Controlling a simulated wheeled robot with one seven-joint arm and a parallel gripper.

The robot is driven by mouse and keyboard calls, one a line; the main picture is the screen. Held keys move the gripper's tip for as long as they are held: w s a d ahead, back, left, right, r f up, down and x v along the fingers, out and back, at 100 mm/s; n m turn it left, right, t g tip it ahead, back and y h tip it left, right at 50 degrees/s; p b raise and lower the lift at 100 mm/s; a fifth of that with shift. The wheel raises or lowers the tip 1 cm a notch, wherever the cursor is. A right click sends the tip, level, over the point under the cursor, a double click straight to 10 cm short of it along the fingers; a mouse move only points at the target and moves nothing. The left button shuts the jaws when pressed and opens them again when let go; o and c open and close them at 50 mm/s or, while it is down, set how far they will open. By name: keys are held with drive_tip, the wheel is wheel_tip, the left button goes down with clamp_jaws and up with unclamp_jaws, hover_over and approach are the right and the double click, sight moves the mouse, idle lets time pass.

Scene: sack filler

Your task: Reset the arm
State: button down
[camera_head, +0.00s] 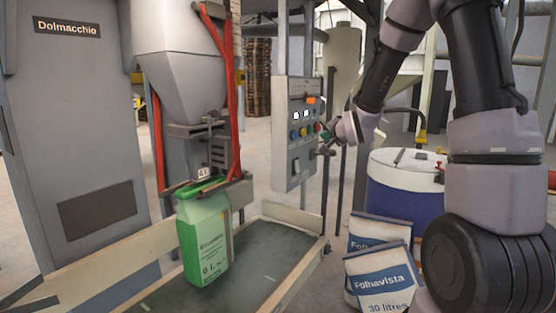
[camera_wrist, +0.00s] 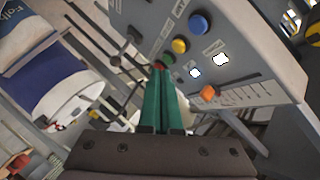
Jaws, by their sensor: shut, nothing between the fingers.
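My gripper (camera_wrist: 160,68) shows in the wrist view with its two green fingers pressed together and nothing between them. Its tips are close to the control panel (camera_wrist: 225,55), over its lower button area near a red and a green button; I cannot tell whether they touch. In the head view my gripper (camera_head: 324,145) is at the right side of the grey control panel (camera_head: 291,160). My arm reaches in from the right, bent at the elbow. The panel carries blue, yellow, red and green buttons, two lit white squares and an orange switch.
A green sack (camera_head: 204,240) stands upright under the filler spout (camera_head: 198,150) on a conveyor (camera_head: 262,262). A blue drum with a white lid (camera_head: 405,190) and white Folhavista sacks (camera_head: 380,278) stand right of the panel, near my arm. A grey cabinet (camera_head: 75,120) stands left.

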drive_tip(key=s+d+r+n+g+h, duration=0.15)
drive_tip(key=s+r, duration=0.25)
drive_tip(key=s, duration=0.4)
drive_tip(key=s+d+r+n+g, duration=0.1)
drive_tip(key=s+d+r+g, duration=0.2)
drive_tip(key=s, duration=0.5)
drive_tip(key=s+r+n+g, duration=0.1)
drive_tip(key=s, duration=0.9)
drive_tip(key=s+a+r+n+g+y, duration=0.1)
drive_tip(key=s+n+g, duration=0.1)
drive_tip(key=s, duration=0.8)
drive_tip(key=shift+a+r, duration=0.25)
